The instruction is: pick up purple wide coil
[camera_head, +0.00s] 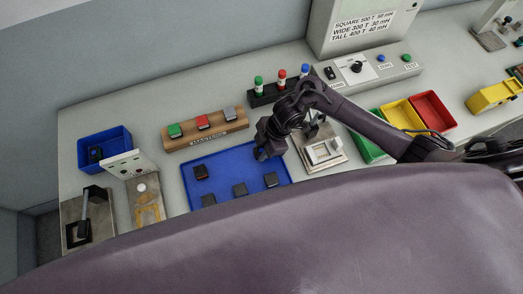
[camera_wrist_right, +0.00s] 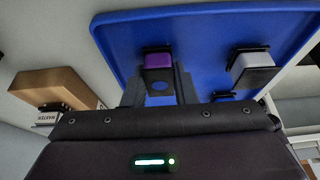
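The purple wide coil (camera_wrist_right: 158,61) shows in the right wrist view, with a purple top, a black flange and a dark body. It is at the blue tray (camera_wrist_right: 215,30). My right gripper (camera_wrist_right: 158,92) has its two dark fingers apart, one on each side of the coil; I cannot tell whether they touch it. In the head view my right gripper (camera_head: 263,154) reaches down over the back right part of the blue tray (camera_head: 222,171) and hides the purple coil. My left gripper is not in view.
Several dark coils, such as one at the tray's left (camera_head: 200,172), lie in the tray. A grey coil (camera_wrist_right: 256,68) is beside the purple one. A wooden block with coloured coils (camera_head: 204,130) stands behind, a fixture (camera_head: 324,152) at right, a blue bin (camera_head: 104,148) at left.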

